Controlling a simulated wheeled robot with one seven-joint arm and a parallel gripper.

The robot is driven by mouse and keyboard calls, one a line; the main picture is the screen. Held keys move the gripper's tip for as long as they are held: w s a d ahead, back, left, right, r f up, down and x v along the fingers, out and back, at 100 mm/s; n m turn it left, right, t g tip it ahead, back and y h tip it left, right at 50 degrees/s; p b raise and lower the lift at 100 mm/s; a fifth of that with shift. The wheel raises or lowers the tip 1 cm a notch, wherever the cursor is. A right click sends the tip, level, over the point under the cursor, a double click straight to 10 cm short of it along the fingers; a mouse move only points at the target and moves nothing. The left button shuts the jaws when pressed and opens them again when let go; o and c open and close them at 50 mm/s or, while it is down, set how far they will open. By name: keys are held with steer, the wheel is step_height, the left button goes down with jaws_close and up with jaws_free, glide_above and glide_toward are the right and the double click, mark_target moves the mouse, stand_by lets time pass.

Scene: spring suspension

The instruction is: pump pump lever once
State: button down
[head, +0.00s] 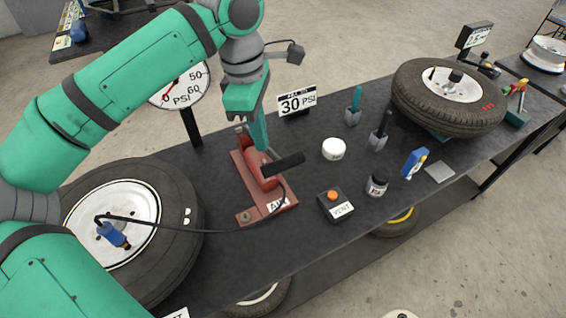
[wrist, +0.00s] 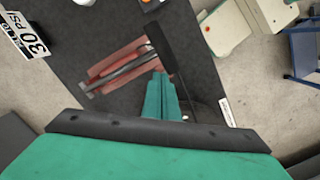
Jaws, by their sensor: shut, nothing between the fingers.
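The red pump (head: 252,185) labelled "AIR" stands on the dark bench. Its lever ends in a black bar handle (head: 284,164), low over the red body. In the wrist view, the handle (wrist: 160,48) crosses near one end of the pump (wrist: 118,66). My gripper (head: 264,147) points down, shut and empty, with its fingertips right by the handle. In the wrist view, the shut fingertips (wrist: 160,77) are close beside the handle; I cannot tell whether they touch it. Part of the pump is hidden behind my gripper in the head view.
A PSI gauge (head: 180,87) has its red needle near 0. A "30 PSI" sign (head: 297,102) stands behind. A hose (head: 190,229) runs from the wheel (head: 178,205) toward the pump. A VENT box (head: 336,204), white round piece (head: 334,149) and dark jar (head: 377,184) stand right of it.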

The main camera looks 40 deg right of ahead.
steer(key=shift+w+a+r, duration=0.15)
steer(key=shift+r, duration=1.45)
